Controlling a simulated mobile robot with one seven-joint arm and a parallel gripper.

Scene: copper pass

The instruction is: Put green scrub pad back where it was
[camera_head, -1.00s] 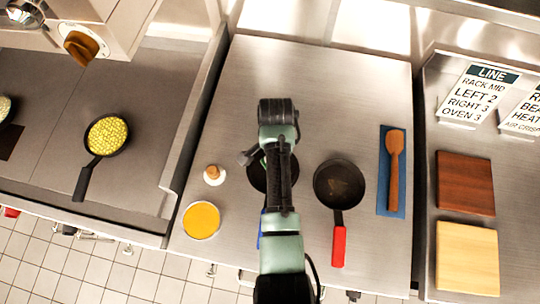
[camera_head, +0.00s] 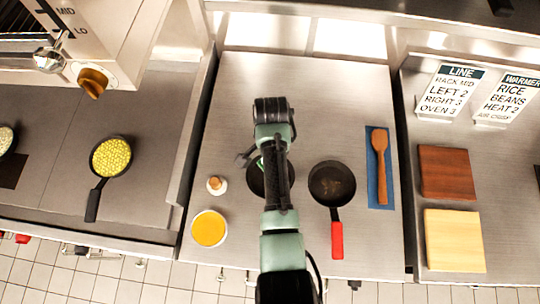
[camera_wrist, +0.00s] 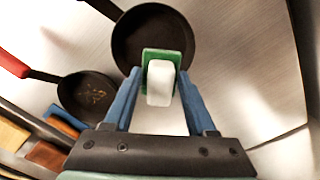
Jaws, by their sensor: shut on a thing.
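My gripper (camera_wrist: 160,100) has blue fingers on both sides of the green scrub pad (camera_wrist: 148,58) and is shut on it. The pad shows a green layer with a white block on its near side. Behind it in the wrist view is a dark round pan (camera_wrist: 125,40). In the head view my gripper (camera_head: 250,160) is over the left dark pan (camera_head: 256,185), and my arm hides much of that pan. Whether the pad touches the pan I cannot tell.
A red-handled pan (camera_head: 332,184) is right of my arm, then a wooden spoon (camera_head: 380,160) on a blue mat (camera_head: 372,198). The counter's back (camera_head: 320,85) is clear.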

